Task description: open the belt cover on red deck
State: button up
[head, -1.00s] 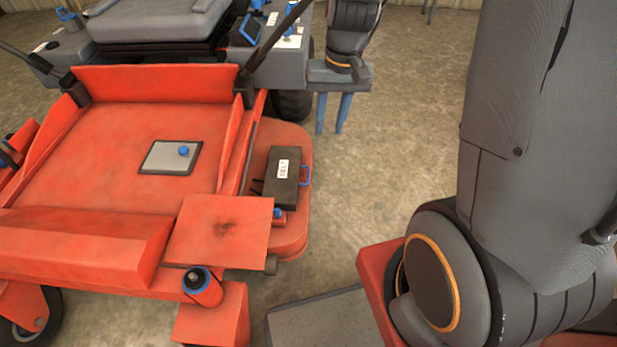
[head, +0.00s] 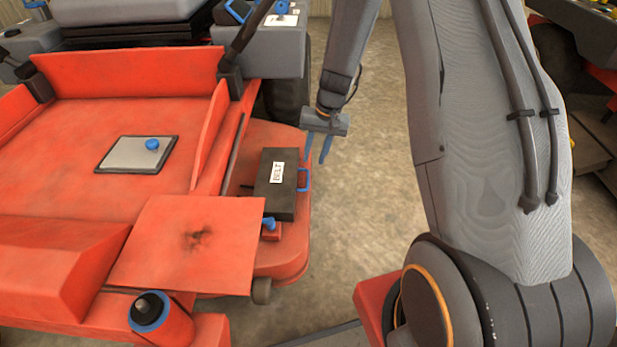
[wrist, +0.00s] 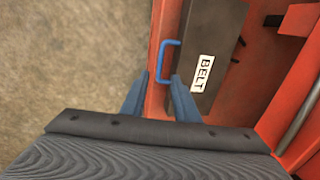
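The belt cover (head: 275,200) is a dark box lid with a white BELT label, lying closed on the red deck (head: 296,240). A blue handle (head: 305,180) sticks out from its right side. In the wrist view the cover (wrist: 218,40) is at upper right, and its blue handle (wrist: 166,62) lies just beyond my fingertips. My gripper (head: 317,148) is behind and above the cover's handle, apart from it. In the wrist view its two blue fingers (wrist: 160,95) are spread with a gap between them and nothing held.
A small blue latch or knob (head: 268,224) sits at the cover's near edge. A raised red plate (head: 188,245) stands left of it. A grey panel with a blue knob (head: 140,153) is on the footplate. Bare floor (head: 365,220) lies right of the deck.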

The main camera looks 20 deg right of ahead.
aim_at(308, 177)
jog(key=f+b, duration=0.1)
jog(key=f, duration=0.1)
jog(key=a+f+b, duration=0.1)
jog(key=f, duration=0.2)
jog(key=f+b, duration=0.1)
jog(key=f, duration=0.1)
jog(key=shift+w+a+f, duration=0.2)
jog(key=shift+w+f, duration=0.05)
jog(key=shift+f, duration=0.1)
grip_shut()
